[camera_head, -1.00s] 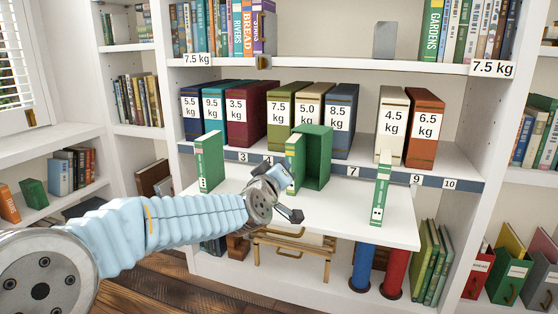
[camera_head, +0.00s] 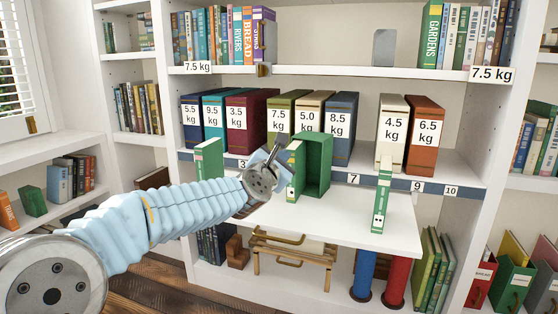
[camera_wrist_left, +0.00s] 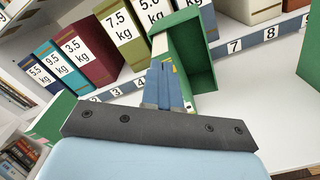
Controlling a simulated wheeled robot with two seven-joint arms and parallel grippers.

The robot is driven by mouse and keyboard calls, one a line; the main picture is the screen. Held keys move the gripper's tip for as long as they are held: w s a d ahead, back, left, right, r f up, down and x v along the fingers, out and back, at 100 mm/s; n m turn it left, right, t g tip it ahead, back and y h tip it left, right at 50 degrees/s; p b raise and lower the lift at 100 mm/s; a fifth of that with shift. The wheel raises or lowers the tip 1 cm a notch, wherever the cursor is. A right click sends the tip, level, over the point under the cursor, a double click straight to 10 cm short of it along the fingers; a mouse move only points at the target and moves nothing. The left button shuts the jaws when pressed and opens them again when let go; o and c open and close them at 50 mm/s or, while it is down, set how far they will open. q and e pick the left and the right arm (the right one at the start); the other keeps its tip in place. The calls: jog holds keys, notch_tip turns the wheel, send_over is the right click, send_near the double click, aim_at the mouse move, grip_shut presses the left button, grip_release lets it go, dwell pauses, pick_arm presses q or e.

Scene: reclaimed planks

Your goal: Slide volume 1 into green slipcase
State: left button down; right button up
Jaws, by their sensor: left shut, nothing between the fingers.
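The green slipcase (camera_head: 318,165) stands on the white pull-out shelf, with a green-and-white volume (camera_head: 293,172) upright at its left side. I cannot tell how deep that volume sits. Another such volume (camera_head: 208,157) stands to the left, partly hidden by my arm, and a third (camera_head: 382,200) stands to the right. Their numbers are too small to read. My left gripper (camera_head: 282,145) is shut and empty, pointing up beside the slipcase's left volume. In the left wrist view its closed fingers (camera_wrist_left: 166,85) overlap the slipcase (camera_wrist_left: 190,55). My right gripper is not in view.
Weight-labelled books, including a maroon one (camera_head: 245,115) and a cream one (camera_head: 392,135), line the shelf behind. The white pull-out shelf (camera_head: 345,225) is clear between the slipcase and the right volume. A wooden rack (camera_head: 292,258) stands below.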

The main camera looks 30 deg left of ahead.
aim_at(292, 148)
pick_arm(q)
jog(key=shift+p+x, duration=0.3)
jog(key=shift+x, duration=1.2)
jog(key=shift+w, duration=0.1)
jog(key=shift+x, duration=2.5)
jog(key=b+v, duration=0.1)
jog(key=v, duration=1.5)
jog(key=shift+s+b, duration=0.25)
jog(key=shift+b, duration=0.1)
